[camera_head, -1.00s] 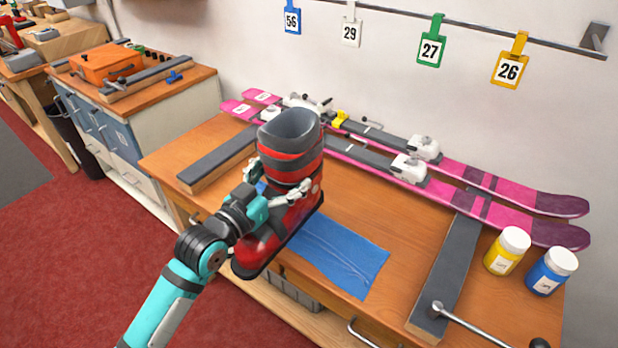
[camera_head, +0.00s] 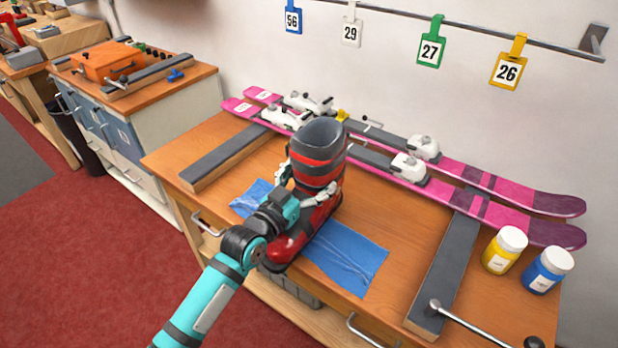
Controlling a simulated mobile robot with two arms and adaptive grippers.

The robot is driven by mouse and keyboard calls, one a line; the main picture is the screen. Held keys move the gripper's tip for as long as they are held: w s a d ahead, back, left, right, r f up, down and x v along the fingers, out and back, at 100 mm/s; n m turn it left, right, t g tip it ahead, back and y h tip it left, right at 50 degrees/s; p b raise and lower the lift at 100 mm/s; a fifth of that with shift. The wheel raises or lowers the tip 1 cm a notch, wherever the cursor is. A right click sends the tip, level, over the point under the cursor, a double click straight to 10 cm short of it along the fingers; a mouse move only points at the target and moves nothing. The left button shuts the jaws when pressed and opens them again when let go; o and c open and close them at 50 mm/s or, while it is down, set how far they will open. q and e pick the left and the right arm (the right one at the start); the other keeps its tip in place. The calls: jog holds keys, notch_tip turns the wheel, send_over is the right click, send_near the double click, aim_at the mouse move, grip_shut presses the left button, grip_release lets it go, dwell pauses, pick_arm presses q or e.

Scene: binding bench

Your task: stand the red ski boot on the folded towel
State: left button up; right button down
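The red ski boot (camera_head: 318,170) is upright, with a dark grey cuff and its toe pointing toward the bench's front edge. My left gripper (camera_head: 308,194) has its fingers around the boot's lower shaft, one on each side, and appears shut on it. The folded blue towel (camera_head: 345,257) lies flat on the wooden bench. The boot is in front of or over the towel's middle, with blue showing on both sides. Whether the sole touches the towel is hidden by the arm and boot. My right gripper is not in view.
Pink skis (camera_head: 470,205) lie along the wall behind the boot. Grey-topped wooden blocks stand left (camera_head: 225,158) and right (camera_head: 445,265) of the towel. A yellow jar (camera_head: 504,251) and a blue jar (camera_head: 548,271) stand at the right. A metal bar with a black knob crosses the front right.

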pick_arm(q)
jog(key=shift+f+b, duration=0.35)
jog(key=o, duration=1.4)
jog(key=shift+f, duration=0.2)
jog(key=shift+c, duration=0.2)
jog(key=shift+s, duration=0.1)
jog(key=shift+r, duration=0.15)
jog(key=shift+r+p, duration=0.3)
jog(key=shift+r, duration=0.05)
jog(key=shift+s+a+r, duration=0.1)
jog(key=shift+a, duration=0.05)
jog(key=b+v, duration=0.1)
jog(key=v, duration=1)
jog(key=shift+s+a, duration=0.2)
jog(key=shift+s, duration=0.05)
